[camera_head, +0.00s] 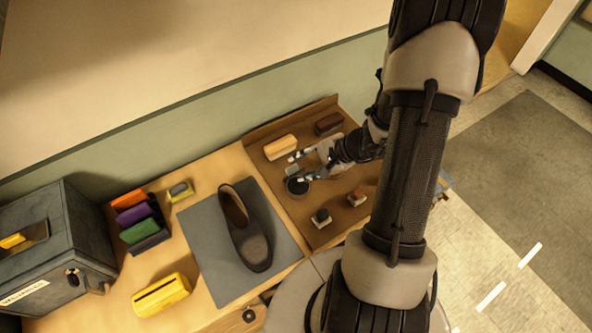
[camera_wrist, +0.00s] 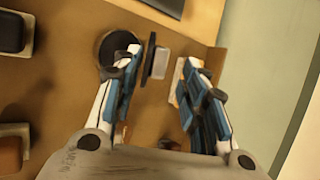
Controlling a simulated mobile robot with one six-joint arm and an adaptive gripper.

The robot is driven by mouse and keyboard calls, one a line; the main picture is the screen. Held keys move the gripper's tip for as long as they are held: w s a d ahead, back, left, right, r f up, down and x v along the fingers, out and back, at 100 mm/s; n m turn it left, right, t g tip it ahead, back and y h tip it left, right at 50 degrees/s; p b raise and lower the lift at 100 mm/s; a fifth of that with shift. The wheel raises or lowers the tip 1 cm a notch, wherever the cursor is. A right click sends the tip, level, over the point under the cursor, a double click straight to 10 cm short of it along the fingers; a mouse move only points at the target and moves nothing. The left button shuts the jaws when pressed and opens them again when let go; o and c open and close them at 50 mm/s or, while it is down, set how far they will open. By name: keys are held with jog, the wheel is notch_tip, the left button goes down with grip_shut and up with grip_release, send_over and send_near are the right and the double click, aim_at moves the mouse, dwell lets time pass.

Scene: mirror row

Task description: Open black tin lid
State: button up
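The black tin (camera_head: 297,187) is a small dark round tin on the brown board. In the wrist view the tin (camera_wrist: 112,46) is at the upper left, with a dark top and a slightly paler rim. I cannot tell how its lid sits. My gripper (camera_head: 303,166) is open, its blue-and-white fingers spread apart. In the wrist view my gripper (camera_wrist: 163,58) has its left fingertip overlapping the tin's right edge; I cannot tell whether they touch. A small dark and grey object (camera_wrist: 157,62) shows between the fingers, apparently not gripped.
Brushes with an orange-tan block (camera_head: 281,147) and a dark brown block (camera_head: 328,123) lie near the wall. Two small brushes (camera_head: 321,217) (camera_head: 357,196) stand nearer. A dark shoe (camera_head: 246,228) rests on a grey mat (camera_head: 205,252). A dark box (camera_head: 50,250) stands far left.

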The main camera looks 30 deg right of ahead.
aim_at(292, 170)
jog(key=shift+x, duration=2.05)
jog(key=shift+c, duration=0.2)
grip_shut()
